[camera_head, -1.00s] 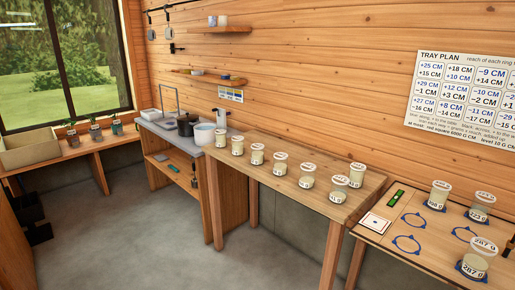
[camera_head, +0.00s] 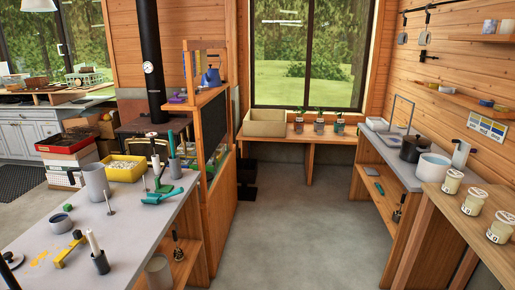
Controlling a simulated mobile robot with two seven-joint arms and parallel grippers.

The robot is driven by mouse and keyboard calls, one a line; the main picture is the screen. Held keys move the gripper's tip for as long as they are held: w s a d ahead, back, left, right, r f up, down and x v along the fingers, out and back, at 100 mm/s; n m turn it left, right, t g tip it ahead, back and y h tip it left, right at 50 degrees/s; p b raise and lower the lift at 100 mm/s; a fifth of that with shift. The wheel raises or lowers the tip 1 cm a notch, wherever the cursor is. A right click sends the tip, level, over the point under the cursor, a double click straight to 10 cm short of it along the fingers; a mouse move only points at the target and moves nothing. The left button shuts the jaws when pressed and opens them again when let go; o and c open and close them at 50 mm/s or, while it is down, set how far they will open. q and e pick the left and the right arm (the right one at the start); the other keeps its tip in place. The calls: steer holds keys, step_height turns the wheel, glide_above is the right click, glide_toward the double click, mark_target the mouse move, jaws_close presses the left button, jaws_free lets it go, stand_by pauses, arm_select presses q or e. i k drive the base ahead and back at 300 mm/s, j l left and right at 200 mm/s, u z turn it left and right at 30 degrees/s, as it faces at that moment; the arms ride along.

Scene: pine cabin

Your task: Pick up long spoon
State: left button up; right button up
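I cannot make out a long spoon for certain in the head view. Two long-handled utensils hang from a dark rail on the right wall: one with a flat-looking grey head (camera_head: 425,38) and a second one (camera_head: 403,38) left of it. They are too small to tell whether either is a spoon. A thin upright metal piece (camera_head: 109,204) stands on the grey bench at the left, its kind unclear. Neither of my grippers is in view.
A black pot (camera_head: 413,149) and white pot (camera_head: 433,167) stand on the right counter. Lidded jars (camera_head: 474,201) are at far right. The middle floor (camera_head: 290,215) is clear.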

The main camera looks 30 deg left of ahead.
mark_target(170, 131)
steer(key=i+u, duration=0.2)
steer(key=u, duration=0.25)
steer(key=i+l+u, duration=0.1)
steer(key=u, duration=0.35)
steer(key=i+l+u, duration=0.15)
steer(key=u, duration=0.25)
steer(key=i+l+u, duration=0.15)
steer(key=u, duration=0.2)
steer(key=i+l+u, duration=0.2)
steer(key=u, duration=0.2)
steer(key=i+l+u, duration=0.15)
steer(key=u, duration=0.2)
steer(key=i+l+u, duration=0.15)
steer(key=l+u, duration=0.6)
steer(key=i+l, duration=0.05)
steer(key=l, duration=0.05)
